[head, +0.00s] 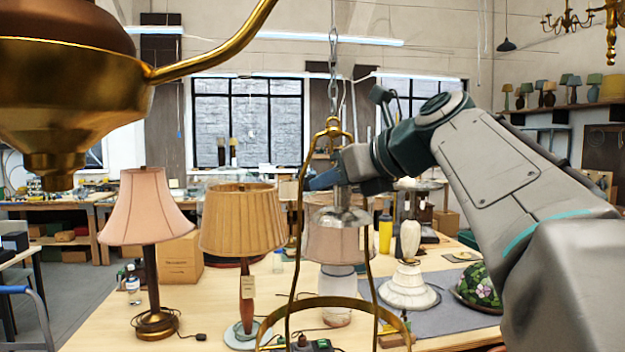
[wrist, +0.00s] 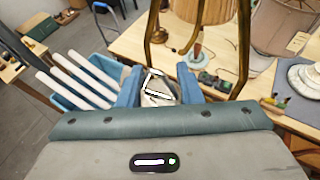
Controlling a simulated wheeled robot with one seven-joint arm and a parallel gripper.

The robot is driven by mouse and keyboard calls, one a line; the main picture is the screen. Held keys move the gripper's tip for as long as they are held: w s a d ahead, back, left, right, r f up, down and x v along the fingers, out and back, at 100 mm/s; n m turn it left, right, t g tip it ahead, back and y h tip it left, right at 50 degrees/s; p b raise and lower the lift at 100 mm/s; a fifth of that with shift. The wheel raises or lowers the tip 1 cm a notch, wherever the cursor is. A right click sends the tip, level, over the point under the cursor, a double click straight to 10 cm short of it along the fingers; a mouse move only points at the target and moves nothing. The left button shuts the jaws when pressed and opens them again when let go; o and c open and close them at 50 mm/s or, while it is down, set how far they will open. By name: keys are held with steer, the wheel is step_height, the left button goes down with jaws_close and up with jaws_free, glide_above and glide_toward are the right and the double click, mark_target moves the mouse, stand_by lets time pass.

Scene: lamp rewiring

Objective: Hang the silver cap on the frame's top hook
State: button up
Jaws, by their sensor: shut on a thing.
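The brass frame (head: 296,235) hangs from a chain, with its two curved sides spreading down to a ring. Its top hook (head: 332,130) is at the apex in the head view. My gripper (head: 325,180) has blue fingers and is just below the apex, level with the frame's upper part. It is shut on the silver cap (head: 340,216), which shows below the fingers between the frame's sides. In the wrist view the cap (wrist: 158,88) sits between the blue fingers, and the brass frame (wrist: 196,25) rises beyond. The cap's upper end is partly hidden, and I cannot tell whether it touches the frame.
A pink lamp (head: 148,208) and a tan pleated lamp (head: 240,220) stand on the workbench at left. A white lamp base (head: 408,280) and a green stained-glass shade (head: 480,287) are at right. A large brass fixture (head: 70,90) fills the upper left foreground.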

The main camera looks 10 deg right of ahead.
steer(key=shift+w, duration=2.7)
steer(key=shift+f, duration=0.15)
steer(key=shift+w+f, duration=0.1)
steer(key=shift+f, duration=0.45)
steer(key=o, duration=1.1)
steer(key=b+v, duration=0.1)
steer(key=v, duration=1.2)
steer(key=shift+s+r+b, duration=0.2)
steer(key=shift+s+b, duration=0.15)
steer(key=shift+b, duration=0.05)
